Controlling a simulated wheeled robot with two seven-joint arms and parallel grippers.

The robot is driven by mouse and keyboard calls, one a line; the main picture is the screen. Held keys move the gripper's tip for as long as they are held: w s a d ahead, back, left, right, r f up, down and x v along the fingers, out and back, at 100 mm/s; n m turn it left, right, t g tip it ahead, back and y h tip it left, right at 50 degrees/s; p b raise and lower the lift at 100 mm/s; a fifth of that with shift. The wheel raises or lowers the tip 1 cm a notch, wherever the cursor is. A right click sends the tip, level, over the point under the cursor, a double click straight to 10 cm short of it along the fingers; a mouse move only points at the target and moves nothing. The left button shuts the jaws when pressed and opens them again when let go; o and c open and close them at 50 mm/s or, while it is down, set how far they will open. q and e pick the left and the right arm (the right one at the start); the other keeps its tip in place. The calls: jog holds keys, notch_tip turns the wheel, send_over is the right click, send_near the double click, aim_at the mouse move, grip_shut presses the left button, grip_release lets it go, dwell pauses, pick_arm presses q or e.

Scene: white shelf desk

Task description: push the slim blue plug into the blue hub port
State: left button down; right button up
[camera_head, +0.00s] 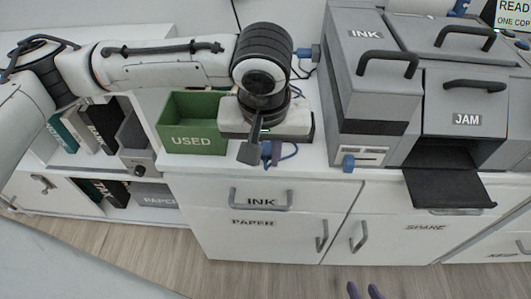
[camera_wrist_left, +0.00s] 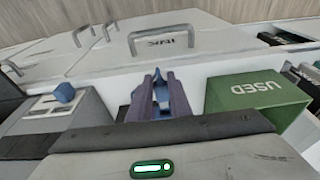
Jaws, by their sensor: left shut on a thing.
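A blue cable loops beside the fingers in the head view. A blue block (camera_head: 348,163) sticks out low on the front of the grey ink unit, below pale slots. It shows at left in the wrist view (camera_wrist_left: 64,92), apart from the plug. I cannot tell which blue opening is the hub port. My right gripper (camera_head: 364,291) shows only two spaced fingertips.
The green USED bin (camera_head: 191,141) stands left of my left gripper. The grey INK unit (camera_head: 371,103) and JAM unit (camera_head: 468,119) with its dark tray (camera_head: 447,187) stand right. A blue connector (camera_head: 303,52) sits on the INK unit's side. Drawer handles (camera_head: 262,207) protrude below.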

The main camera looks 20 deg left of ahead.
dwell(0.4)
pick_arm(q)
jog(key=shift+p, duration=0.75)
jog(key=shift+r, duration=0.1)
dwell(0.3)
jog(key=shift+p, duration=0.7)
dwell(0.4)
jog(key=shift+p, duration=0.7)
jog(key=shift+w+a+p, duration=0.2)
jog(key=shift+w+p, duration=0.4)
jog(key=shift+w, duration=0.1)
jog(key=shift+w+a+p, duration=0.2)
jog(key=shift+w+p, duration=0.35)
jog(key=shift+w, duration=0.15)
